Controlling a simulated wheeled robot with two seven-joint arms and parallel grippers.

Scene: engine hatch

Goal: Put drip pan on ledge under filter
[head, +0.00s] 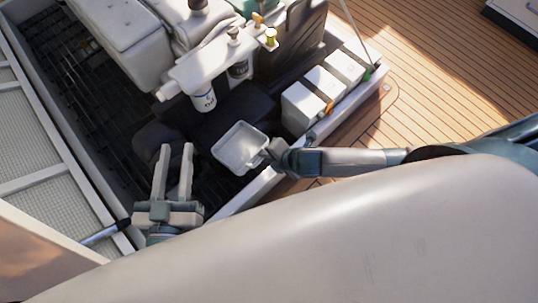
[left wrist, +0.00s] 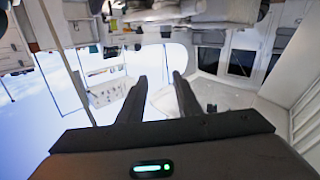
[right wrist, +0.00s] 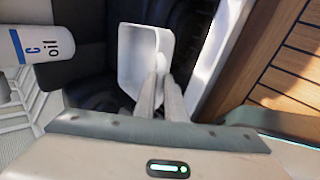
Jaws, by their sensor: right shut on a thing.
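The drip pan (head: 240,146) is a white shallow square tray, held by its near right edge in my right gripper (head: 268,153). In the right wrist view the pan (right wrist: 136,50) shows beyond the fingers (right wrist: 158,95), which are shut on its rim. The pan is over the dark engine bay, a little below and right of the white oil filter (head: 204,100) in the head view. The filter (right wrist: 44,44), marked "oil", also shows in the right wrist view. The ledge under the filter is hard to make out. My left gripper (head: 174,165) is open and empty, its fingers apart (left wrist: 158,95).
The white engine block (head: 130,30) fills the top left of the hatch. Several white boxes (head: 303,105) stand along the right side. The pale hatch rim (head: 247,190) runs near the pan. A mesh-panelled cover (head: 30,140) lies left; wooden deck (head: 440,70) lies right.

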